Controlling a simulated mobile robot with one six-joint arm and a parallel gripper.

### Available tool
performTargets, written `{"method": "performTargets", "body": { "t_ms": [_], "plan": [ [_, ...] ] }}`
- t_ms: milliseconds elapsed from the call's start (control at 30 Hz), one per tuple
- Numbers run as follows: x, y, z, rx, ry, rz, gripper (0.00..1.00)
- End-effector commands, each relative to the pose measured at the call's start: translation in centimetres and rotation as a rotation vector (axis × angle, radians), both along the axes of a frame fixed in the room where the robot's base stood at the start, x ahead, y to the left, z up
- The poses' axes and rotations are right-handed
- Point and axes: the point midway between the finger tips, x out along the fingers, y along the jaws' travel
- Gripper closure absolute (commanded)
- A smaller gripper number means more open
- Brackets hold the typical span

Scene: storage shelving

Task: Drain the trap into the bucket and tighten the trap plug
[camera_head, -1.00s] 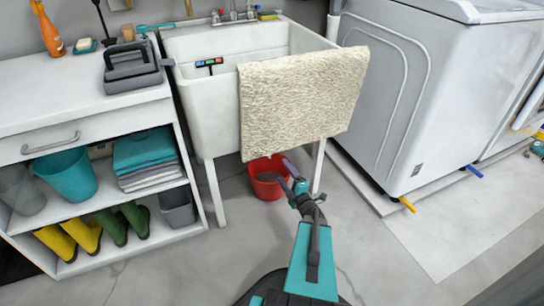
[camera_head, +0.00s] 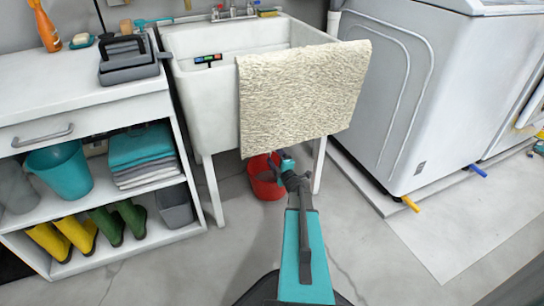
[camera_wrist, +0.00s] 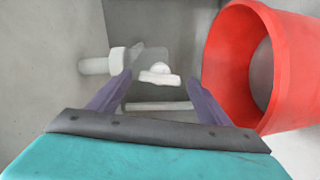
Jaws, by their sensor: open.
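The white trap (camera_wrist: 146,58) shows in the wrist view, with a pipe running left into the wall. The pale trap plug (camera_wrist: 160,77) has a winged shape and sits low on the trap, between and beyond my fingertips. My gripper (camera_wrist: 160,90) is open and empty, its two purple fingers apart and not visibly touching the plug. The red bucket (camera_wrist: 230,60) stands to the right of the plug in the wrist view. In the head view the bucket (camera_head: 262,186) is on the floor under the sink, partly hidden by my arm. The trap is hidden there.
A white utility sink (camera_head: 205,95) stands above, with a beige mat (camera_head: 300,95) over its front. Sink legs (camera_head: 213,190) flank the space beneath. Shelving (camera_head: 120,200) is at left and a white appliance (camera_head: 420,110) at right. A pale bar (camera_wrist: 158,106) crosses low between my fingers.

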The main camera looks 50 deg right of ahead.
Motion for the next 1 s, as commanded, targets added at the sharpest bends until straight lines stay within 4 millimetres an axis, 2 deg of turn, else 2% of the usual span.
{"method": "performTargets", "body": {
  "t_ms": [133, 467, 700, 1000],
  "plan": [
    [0.75, -0.34, -0.1, 0.001, 0.001, -0.001, 0.28],
    [0.85, -0.36, -0.01, 0.001, 0.001, -0.001, 0.28],
    [0.83, -0.35, -0.01, 0.0, 0.001, -0.001, 0.69],
    [0.83, -0.37, 0.07, 0.018, -0.006, -0.001, 0.69]
  ]
}}
